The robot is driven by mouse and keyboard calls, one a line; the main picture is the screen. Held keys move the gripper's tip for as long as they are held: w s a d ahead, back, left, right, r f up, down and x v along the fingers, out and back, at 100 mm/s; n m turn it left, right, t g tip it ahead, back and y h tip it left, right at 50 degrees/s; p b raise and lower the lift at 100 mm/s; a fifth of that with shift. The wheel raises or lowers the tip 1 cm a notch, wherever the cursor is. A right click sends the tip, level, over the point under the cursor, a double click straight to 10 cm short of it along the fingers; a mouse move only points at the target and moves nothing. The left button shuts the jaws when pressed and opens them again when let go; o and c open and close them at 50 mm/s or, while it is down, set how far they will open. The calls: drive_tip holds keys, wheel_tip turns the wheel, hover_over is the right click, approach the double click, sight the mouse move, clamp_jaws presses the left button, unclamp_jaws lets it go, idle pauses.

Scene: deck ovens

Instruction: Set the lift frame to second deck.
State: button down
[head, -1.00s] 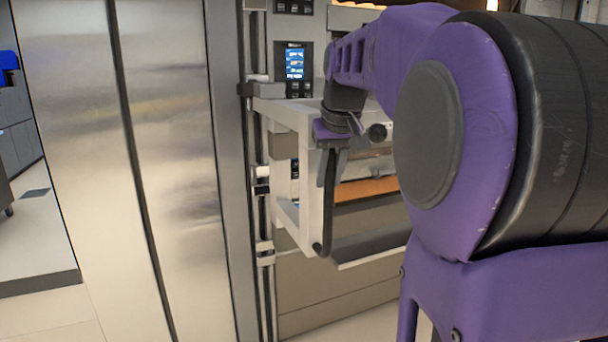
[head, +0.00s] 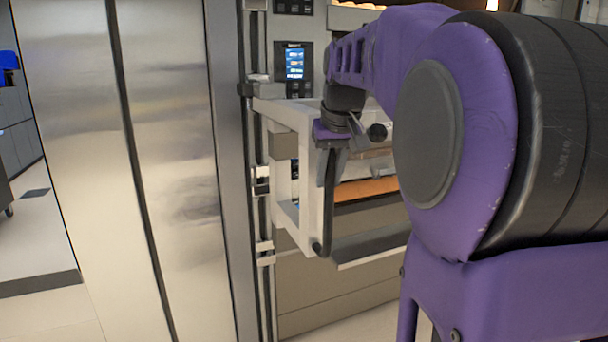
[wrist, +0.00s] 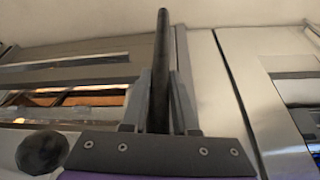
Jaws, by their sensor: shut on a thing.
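The lift frame (head: 301,225) is a pale, boxy frame in front of the deck ovens, on a vertical rail (head: 261,210) at its left side. A black upright handle bar (head: 328,215) runs down its front edge. My gripper (head: 333,160) is shut on the upper part of this bar. In the wrist view the bar (wrist: 160,70) stands between the two fingers, and a dark round knob (wrist: 42,152) shows at lower left. My arm hides the right part of the frame and much of the ovens.
The deck ovens (head: 335,290) stand behind the frame, with a lit control screen (head: 294,63) and an orange-brown deck opening (head: 365,190). A tall steel cabinet (head: 175,150) stands close at left. Open floor (head: 45,320) shows at lower left.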

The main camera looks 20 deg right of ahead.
sight(332, 151)
drive_tip(key=shift+r, duration=0.1)
wheel_tip(332, 151, up, 3)
drive_tip(key=p, duration=0.3)
drive_tip(key=shift+r, duration=0.15)
drive_tip(key=shift+f, duration=0.25)
drive_tip(key=c, duration=0.8)
unclamp_jaws()
drive_tip(key=shift+f, duration=0.25)
drive_tip(key=shift+c, duration=0.2)
drive_tip(key=shift+o, duration=0.8)
drive_tip(key=shift+r, duration=0.1)
drive_tip(key=p+v, duration=0.2)
drive_tip(key=v, duration=1)
